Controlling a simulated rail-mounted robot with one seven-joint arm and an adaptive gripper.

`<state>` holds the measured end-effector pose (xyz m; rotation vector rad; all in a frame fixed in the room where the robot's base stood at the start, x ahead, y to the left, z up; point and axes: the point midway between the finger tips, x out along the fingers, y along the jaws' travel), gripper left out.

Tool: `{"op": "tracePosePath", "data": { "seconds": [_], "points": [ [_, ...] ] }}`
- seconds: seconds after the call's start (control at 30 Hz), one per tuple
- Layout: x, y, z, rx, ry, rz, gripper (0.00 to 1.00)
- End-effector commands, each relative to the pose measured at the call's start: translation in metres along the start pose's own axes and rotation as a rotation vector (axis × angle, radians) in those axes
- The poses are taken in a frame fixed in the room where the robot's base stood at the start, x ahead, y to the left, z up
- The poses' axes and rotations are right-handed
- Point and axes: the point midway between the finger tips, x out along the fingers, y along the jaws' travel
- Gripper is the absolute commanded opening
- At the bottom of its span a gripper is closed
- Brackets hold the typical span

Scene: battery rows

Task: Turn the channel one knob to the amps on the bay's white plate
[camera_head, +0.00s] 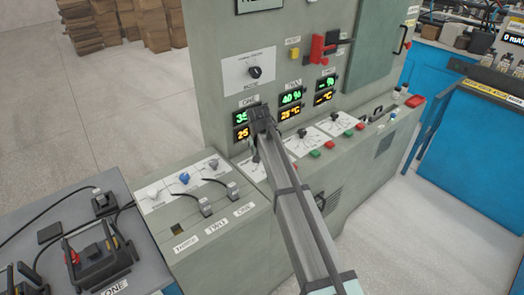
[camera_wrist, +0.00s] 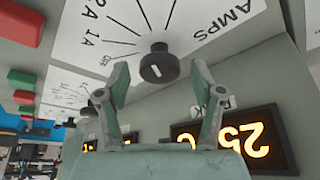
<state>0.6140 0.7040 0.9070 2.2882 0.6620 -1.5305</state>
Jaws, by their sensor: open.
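The channel one knob (camera_wrist: 158,66) is black and round with a short white mark, on a white dial plate (camera_wrist: 190,22) lettered AMPS, with 1A and 2A legible. I cannot tell which value the mark points at. My gripper (camera_wrist: 161,76) is open, one finger on each side of the knob, with gaps visible. In the head view my gripper (camera_head: 257,150) is over the channel one dial and hides its knob. At the lower left, a white plate reading ONE (camera_head: 115,287) is on the grey bench; no amps figure is legible there.
Displays (camera_head: 241,125) stand behind the dial. To the right are the other channels' dials (camera_head: 303,140) and red and green buttons (camera_head: 315,154). A mode knob (camera_head: 254,72) is above. At left are a lower panel with knobs (camera_head: 184,178) and black clamps (camera_head: 98,258).

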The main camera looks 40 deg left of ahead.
Motion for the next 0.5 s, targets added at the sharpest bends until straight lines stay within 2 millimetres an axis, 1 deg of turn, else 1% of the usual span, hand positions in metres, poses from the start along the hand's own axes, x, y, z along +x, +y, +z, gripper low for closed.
{"op": "tracePosePath", "data": {
  "seconds": [0.17, 0.27, 0.5],
  "points": [
    [-0.012, 0.0, 0.0, 0.0, 0.002, -0.001, 0.67],
    [-0.026, 0.0, 0.0, 0.0, 0.002, -0.001, 0.67],
    [-0.073, 0.0, 0.0, 0.0, 0.003, -0.001, 0.67]
  ]
}}
